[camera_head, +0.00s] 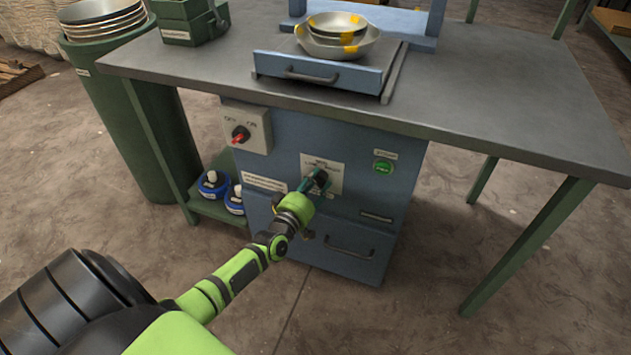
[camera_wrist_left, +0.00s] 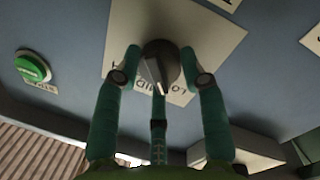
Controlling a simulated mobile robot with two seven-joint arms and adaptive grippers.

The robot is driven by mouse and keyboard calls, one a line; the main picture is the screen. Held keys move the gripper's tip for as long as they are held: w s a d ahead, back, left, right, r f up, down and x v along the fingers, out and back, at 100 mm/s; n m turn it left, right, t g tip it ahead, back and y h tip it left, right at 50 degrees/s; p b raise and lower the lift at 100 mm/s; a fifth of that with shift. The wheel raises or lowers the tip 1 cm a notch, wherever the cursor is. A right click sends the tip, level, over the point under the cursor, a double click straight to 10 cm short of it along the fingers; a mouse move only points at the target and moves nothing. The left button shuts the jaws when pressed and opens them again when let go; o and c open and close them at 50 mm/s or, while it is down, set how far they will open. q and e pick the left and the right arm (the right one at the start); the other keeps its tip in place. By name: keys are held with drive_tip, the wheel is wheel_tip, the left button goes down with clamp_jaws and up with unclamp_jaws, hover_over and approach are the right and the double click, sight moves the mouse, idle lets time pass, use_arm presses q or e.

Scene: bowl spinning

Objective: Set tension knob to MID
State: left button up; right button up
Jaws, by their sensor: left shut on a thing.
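The tension knob (camera_wrist_left: 161,66) is dark and round with a pale pointer line, mounted on a white label plate (camera_head: 322,171) on the blue cabinet front. My left gripper (camera_head: 316,181) reaches the knob from below left. In the left wrist view its green fingers sit on either side of the knob, shut on it. That view is upside down; the pointer line aims toward the printed lettering, slightly to the picture's right. My right gripper is not in view.
A red switch (camera_head: 240,134) is at the cabinet's upper left and a green button (camera_head: 383,167) to the right. Blue-based containers (camera_head: 213,184) stand on a low shelf at left. A drawer handle (camera_head: 348,247) lies below.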

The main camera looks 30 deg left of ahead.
use_arm(q)
drive_tip(key=shift+d+r+m+p, duration=0.1)
drive_tip(key=shift+r+m+p, duration=0.05)
drive_tip(key=shift+m+p, duration=0.55)
drive_tip(key=shift+m+g+p, duration=0.4)
drive_tip(key=shift+m+p, duration=0.45)
drive_tip(key=shift+m, duration=0.35)
drive_tip(key=shift+m+y+p, duration=0.3)
drive_tip(key=shift+m+p, duration=0.6)
drive_tip(key=shift+m, duration=0.7)
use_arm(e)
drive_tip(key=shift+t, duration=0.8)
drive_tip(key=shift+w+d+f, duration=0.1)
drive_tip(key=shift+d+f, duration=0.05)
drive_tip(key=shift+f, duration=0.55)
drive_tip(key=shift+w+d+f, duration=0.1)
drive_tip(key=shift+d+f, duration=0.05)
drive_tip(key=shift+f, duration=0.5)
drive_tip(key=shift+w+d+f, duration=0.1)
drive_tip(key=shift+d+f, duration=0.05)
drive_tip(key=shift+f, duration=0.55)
use_arm(q)
drive_tip(key=shift+f, duration=0.2)
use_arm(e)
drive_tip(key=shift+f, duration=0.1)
use_arm(q)
drive_tip(key=o, duration=1.1)
drive_tip(key=shift+o, duration=0.2)
